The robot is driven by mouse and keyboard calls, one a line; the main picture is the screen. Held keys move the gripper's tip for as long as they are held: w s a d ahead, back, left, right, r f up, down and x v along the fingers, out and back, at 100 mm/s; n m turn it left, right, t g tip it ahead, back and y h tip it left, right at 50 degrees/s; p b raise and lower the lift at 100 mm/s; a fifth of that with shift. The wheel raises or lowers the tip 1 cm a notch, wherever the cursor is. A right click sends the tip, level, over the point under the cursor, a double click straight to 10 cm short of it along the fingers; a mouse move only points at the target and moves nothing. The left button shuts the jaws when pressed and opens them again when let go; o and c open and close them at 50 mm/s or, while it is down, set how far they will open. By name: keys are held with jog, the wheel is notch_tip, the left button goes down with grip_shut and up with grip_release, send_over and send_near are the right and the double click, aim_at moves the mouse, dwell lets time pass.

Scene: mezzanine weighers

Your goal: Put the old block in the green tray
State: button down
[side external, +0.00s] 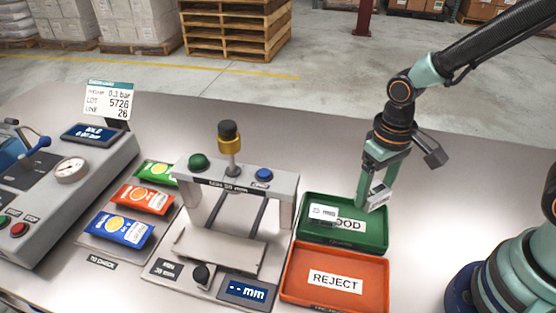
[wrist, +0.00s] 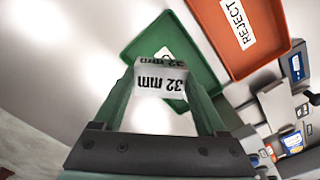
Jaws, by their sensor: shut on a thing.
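My gripper (side external: 377,200) points down over the right part of the green tray (side external: 372,240) and is shut on a small pale block (side external: 380,194). In the wrist view the held block (wrist: 161,83) sits between both fingers and reads "32 mm". It appears to be above the tray floor; the exact gap is unclear. The green tray (wrist: 140,40) carries a GOOD label, partly covered. Another small white block (side external: 323,212) marked in mm is at the tray's left part. Nothing visible marks either block as old.
An orange REJECT tray (side external: 334,282) adjoins the green tray at the front. A gauge stand (side external: 235,195) with a mm display is close on the left. Colored packets (side external: 122,229) and a control box (side external: 65,180) lie farther left. The table behind the green tray is clear.

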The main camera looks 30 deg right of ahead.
aim_at(375, 191)
jog(key=shift+s+a+f, duration=0.1)
jog(key=shift+f, duration=3.4)
jog(key=shift+f, duration=0.55)
grip_release()
notch_tip(375, 191, up, 12)
jog(key=shift+f, duration=0.1)
jog(key=d+r+t, duration=0.5)
jog(key=d+r, duration=0.2)
jog(key=r, duration=0.5)
jog(key=shift+w+r+t, duration=0.15)
jog(key=shift+w+t, duration=0.15)
jog(key=shift+w, duration=0.15)
